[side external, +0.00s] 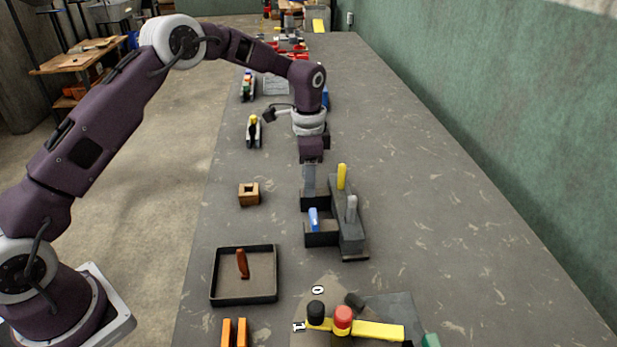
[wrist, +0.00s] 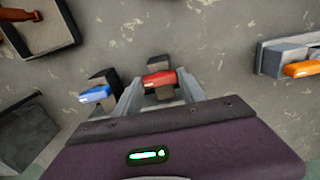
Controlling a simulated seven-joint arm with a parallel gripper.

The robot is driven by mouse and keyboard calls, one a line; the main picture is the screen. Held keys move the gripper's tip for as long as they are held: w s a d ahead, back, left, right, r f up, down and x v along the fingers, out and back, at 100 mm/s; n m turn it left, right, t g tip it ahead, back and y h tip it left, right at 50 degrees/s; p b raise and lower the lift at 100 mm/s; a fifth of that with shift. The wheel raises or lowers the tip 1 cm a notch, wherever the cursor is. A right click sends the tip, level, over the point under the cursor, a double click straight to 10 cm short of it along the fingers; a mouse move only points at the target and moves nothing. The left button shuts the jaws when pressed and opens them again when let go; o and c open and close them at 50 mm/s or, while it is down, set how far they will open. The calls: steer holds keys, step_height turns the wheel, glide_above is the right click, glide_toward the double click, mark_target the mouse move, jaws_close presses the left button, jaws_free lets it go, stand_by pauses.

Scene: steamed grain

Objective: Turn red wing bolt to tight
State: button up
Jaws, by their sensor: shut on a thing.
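The red wing bolt (wrist: 160,79) shows in the wrist view, its flat red wing lying crosswise between my two fingers on a dark block. My gripper (wrist: 159,80) is shut on it, one finger at each end of the wing. In the side external view my gripper (side external: 309,184) points down at the back left block of a dark grey fixture (side external: 353,243), and the red wing bolt is hidden there. The fixture also carries a blue wing (side external: 313,219), a yellow one (side external: 342,176) and a light grey one (side external: 351,208). I cannot tell how tight the red bolt is.
A yellow bar with black and red knobs (side external: 375,330) lies in front. The table to the right is clear.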

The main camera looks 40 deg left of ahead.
stand_by(0.3)
steer(key=o, duration=1.4)
steer(key=shift+c, duration=0.2)
step_height(320, 180, up, 7)
steer(key=shift+r, duration=0.1)
steer(key=s+r+n+t, duration=0.2)
steer(key=s+r+n, duration=0.1)
steer(key=s+r, duration=1.1)
steer(key=s+n+t, duration=0.3)
steer(key=s+n, duration=0.3)
steer(key=s, duration=1.6)
steer(key=shift+s+f+t, duration=0.15)
steer(key=shift+f+t, duration=0.15)
steer(key=shift+f, duration=0.1)
